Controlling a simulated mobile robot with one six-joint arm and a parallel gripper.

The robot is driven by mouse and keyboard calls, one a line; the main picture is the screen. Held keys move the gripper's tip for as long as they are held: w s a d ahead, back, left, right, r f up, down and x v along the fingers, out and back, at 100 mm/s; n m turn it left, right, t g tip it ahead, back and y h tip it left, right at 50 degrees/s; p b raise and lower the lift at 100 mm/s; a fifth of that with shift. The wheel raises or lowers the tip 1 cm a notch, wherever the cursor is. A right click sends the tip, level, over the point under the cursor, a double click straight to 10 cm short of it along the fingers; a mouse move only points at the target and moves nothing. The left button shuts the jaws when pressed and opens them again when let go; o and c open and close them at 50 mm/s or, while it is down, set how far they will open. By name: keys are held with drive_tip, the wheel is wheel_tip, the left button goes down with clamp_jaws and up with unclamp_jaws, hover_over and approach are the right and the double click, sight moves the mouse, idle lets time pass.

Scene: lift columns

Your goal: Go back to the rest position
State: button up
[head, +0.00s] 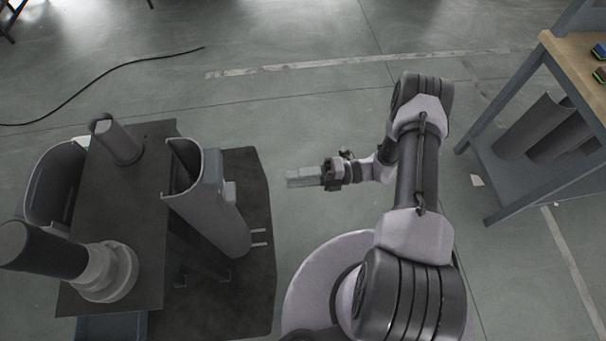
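My gripper (302,178) is at the end of my arm, left of the arm's upright link, over the open grey floor (330,120). It points left, toward the grey curved shell (215,205) of the workstation, with a gap between them. The fingers look like one light grey block; at this size I cannot tell whether they are open or closed, or whether they hold something.
A dark table (120,215) carrying grey cylinders (118,140) stands at left. A wooden-topped bench (575,70) with a lower shelf and grey curved parts (535,125) is at right. A black cable (95,80) lies on the far floor. Floor between is clear.

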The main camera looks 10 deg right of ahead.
drive_tip(key=shift+d, duration=1)
